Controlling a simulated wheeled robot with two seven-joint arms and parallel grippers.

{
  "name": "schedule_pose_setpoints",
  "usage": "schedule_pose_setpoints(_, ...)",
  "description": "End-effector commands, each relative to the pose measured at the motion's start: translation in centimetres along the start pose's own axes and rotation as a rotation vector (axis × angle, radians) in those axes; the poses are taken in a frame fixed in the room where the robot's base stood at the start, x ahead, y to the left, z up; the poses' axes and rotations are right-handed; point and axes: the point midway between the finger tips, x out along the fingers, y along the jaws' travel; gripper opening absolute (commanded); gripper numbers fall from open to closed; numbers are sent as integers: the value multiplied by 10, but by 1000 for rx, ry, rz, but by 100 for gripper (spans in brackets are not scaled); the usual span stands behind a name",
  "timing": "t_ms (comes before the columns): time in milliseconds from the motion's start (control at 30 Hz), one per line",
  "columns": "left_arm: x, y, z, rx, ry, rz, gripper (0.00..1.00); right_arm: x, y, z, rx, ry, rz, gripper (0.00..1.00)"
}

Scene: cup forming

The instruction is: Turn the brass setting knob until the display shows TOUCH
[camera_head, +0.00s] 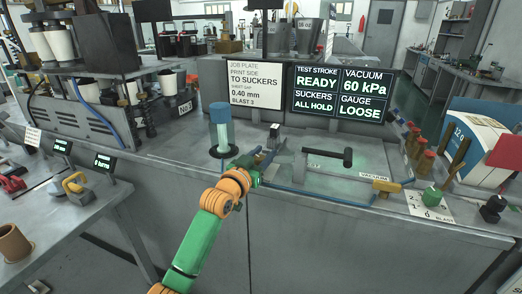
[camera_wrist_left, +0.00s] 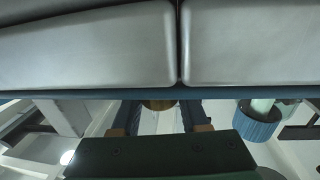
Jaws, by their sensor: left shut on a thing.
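My left gripper (camera_head: 262,168) reaches to the front edge of the machine top, below the blue cylinder. In the left wrist view a small brass knob (camera_wrist_left: 160,104) shows between the dark fingers of my left gripper (camera_wrist_left: 160,118), which is shut on it. In the head view the knob is hidden behind the gripper and wrist. My right gripper is in neither view.
A job plate (camera_head: 253,87) reads sheet gap 0.40 mm and blast 3. A blue cylinder (camera_head: 221,130) stands just behind my left gripper. A black-handled bar (camera_head: 335,156), a brass valve (camera_head: 386,186) and a green knob (camera_head: 432,197) are to the right.

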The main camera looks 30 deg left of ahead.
Motion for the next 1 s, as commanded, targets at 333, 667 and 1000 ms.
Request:
schedule_pose_setpoints(333,0,4,6,4,-4,163,0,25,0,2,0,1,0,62)
schedule_pose_setpoints(667,0,7,4,-2,-5,208,0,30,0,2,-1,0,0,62)
schedule_pose_setpoints(1000,0,7,3,-3,-5,209,57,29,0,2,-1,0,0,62)
